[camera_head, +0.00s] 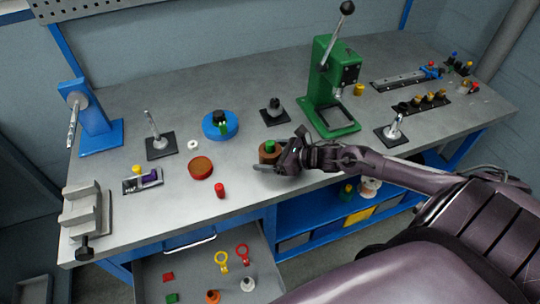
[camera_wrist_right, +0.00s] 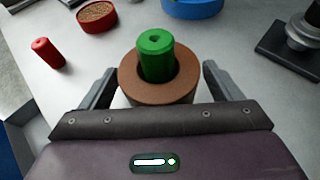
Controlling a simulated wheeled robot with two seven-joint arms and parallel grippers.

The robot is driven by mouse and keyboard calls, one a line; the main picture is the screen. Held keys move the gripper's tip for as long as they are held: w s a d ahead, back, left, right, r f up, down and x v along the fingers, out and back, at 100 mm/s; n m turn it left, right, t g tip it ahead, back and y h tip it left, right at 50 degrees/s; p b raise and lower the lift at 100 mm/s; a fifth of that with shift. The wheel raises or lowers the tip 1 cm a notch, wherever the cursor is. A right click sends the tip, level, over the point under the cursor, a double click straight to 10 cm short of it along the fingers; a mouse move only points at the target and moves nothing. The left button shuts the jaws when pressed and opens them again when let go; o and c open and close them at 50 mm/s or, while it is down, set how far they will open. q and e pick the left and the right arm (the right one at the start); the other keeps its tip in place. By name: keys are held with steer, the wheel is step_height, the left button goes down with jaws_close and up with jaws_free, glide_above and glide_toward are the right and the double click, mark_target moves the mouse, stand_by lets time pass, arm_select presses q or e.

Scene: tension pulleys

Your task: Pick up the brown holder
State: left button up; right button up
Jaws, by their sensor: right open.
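The brown holder (camera_wrist_right: 130,82) is a round ring-shaped block on the grey table, with a green cylinder (camera_wrist_right: 156,56) standing in its centre hole. In the head view, the brown holder (camera_head: 265,154) shows partly behind my right gripper (camera_head: 282,160), with the green cylinder (camera_head: 269,146) rising from it. In the right wrist view, my right gripper (camera_wrist_right: 158,88) is open, with one finger on each side of the brown holder. I cannot tell whether the fingers touch it. My left gripper is not in view.
A red cylinder (camera_head: 219,190) and a red round tray (camera_head: 201,168) stand left of the holder. A blue round holder (camera_head: 220,125) is behind. The green press (camera_head: 330,90) stands behind right. An open drawer (camera_head: 205,262) lies below the front edge.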

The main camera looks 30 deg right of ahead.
steer(key=c, duration=1)
steer(key=shift+r, duration=0.1)
steer(key=shift+c, duration=1)
